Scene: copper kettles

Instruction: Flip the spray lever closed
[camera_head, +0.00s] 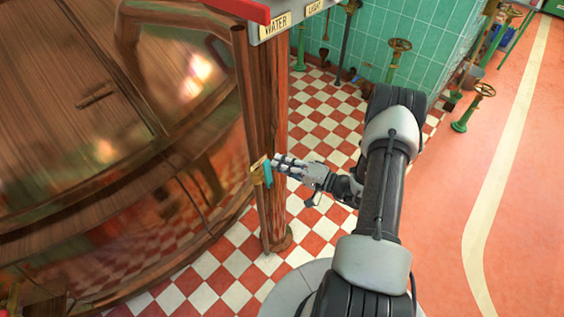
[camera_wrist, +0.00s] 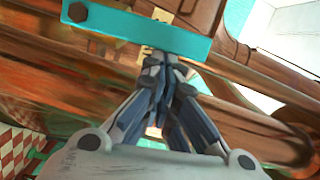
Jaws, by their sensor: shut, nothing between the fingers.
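The spray lever appears to be a flat teal bar (camera_wrist: 135,27) with a dark bolt at its left end. It crosses the top of the wrist view, slightly tilted. In the head view it shows as a small teal piece (camera_head: 268,173) by a brass fitting (camera_head: 257,172) on the copper post. My gripper (camera_wrist: 165,60) is shut and holds nothing. In the head view my gripper (camera_head: 277,161) reaches left to the teal piece.
A large copper kettle (camera_head: 90,150) fills the left. The copper post (camera_head: 265,110) stands beside it, with a "WATER" sign (camera_head: 276,26) at its top. Green valves with brass handwheels (camera_head: 398,46) stand behind my arm. Open orange floor (camera_head: 520,150) lies to the right.

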